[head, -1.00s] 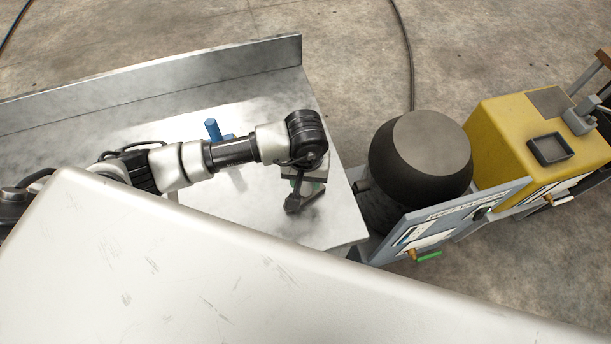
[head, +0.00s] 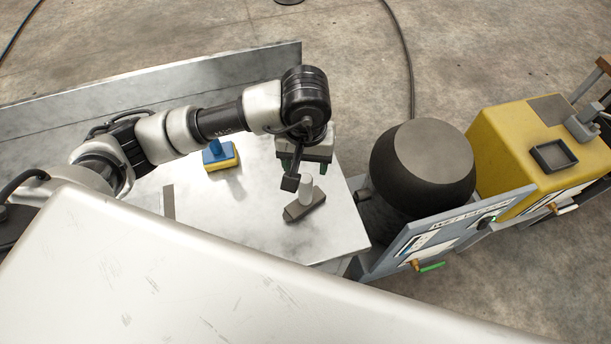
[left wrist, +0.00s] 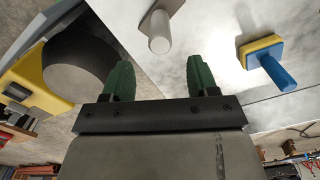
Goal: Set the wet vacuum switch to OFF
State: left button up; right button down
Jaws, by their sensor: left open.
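The wet vacuum is a dark round tank (head: 422,165) with a flat grey top, right of the metal table in the head view. Its grey front panel (head: 385,262) carries a wet vacuum label, seen steeply from above. A small dark knob (head: 487,221) sits near the label's right end; I cannot read its setting. The tank also shows in the left wrist view (left wrist: 75,60). My left gripper (head: 304,168) is above the table's right part, left of the tank and apart from it. In the left wrist view its green fingers (left wrist: 161,78) are spread and empty.
A grey tool with a pale upright handle (head: 305,207) stands below my left gripper. A blue-handled yellow block (head: 222,160) is farther left on the table (head: 335,235). A green lever (head: 432,266) sticks out of the panel. A yellow machine (head: 510,155) stands right of the tank.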

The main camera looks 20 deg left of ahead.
aim_at(483, 224)
jog(key=z, duration=1.15)
jog(key=k, duration=0.1)
